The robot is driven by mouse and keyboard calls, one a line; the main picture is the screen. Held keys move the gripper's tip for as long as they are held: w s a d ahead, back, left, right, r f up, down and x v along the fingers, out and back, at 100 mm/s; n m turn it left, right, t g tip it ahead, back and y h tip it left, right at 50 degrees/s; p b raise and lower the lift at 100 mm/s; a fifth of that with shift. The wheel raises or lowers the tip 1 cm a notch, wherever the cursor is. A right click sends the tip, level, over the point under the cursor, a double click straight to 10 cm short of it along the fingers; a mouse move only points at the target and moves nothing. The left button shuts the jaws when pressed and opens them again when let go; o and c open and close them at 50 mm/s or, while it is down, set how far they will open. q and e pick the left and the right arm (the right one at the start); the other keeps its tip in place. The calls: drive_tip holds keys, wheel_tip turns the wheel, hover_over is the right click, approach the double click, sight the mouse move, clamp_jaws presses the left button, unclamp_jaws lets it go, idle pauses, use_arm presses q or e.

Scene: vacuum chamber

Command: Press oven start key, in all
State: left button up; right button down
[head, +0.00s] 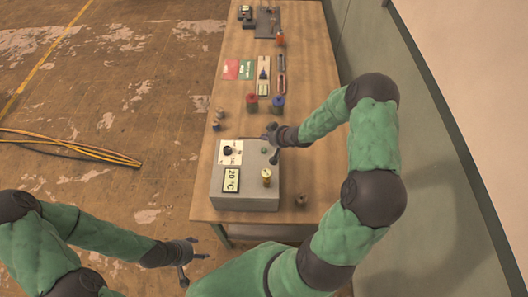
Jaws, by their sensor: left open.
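The oven (246,202) is a grey box at the near end of the wooden table. Its top carries a display (231,181) reading 20 °C, a white panel with a black knob (227,151), a small green key (264,150) and a brass-coloured cylinder (266,176). My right gripper (270,142) is over the oven's far right edge, close to the green key. Whether it touches the key or is open or shut is unclear. My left gripper (193,263) is open and empty, low in front of the table, away from the oven.
Beyond the oven stand red (252,103) and blue (278,103) spools, small metal pieces (218,119) and flat red (231,69) and green (247,69) cards. A brown piece (300,200) sits right of the oven. A wall is close on the right. Yellow cables (75,147) lie on the floor.

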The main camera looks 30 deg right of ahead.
drive_tip(key=b, duration=0.4)
hover_over(265, 151)
wheel_tip(265, 151, down, 5)
drive_tip(key=shift+d+f, duration=0.1)
drive_tip(key=shift+f, duration=0.1)
drive_tip(key=shift+f+b, duration=0.4)
drive_tip(key=shift+f, duration=0.1)
drive_tip(key=shift+f, duration=0.1)
idle(0.6)
drive_tip(key=shift+f, duration=0.3)
drive_tip(key=shift+f+b, duration=0.4)
drive_tip(key=shift+b, duration=0.1)
idle(0.6)
drive_tip(key=shift+r, duration=0.1)
drive_tip(key=shift+r+p, duration=0.75)
drive_tip(key=shift+p, duration=0.05)
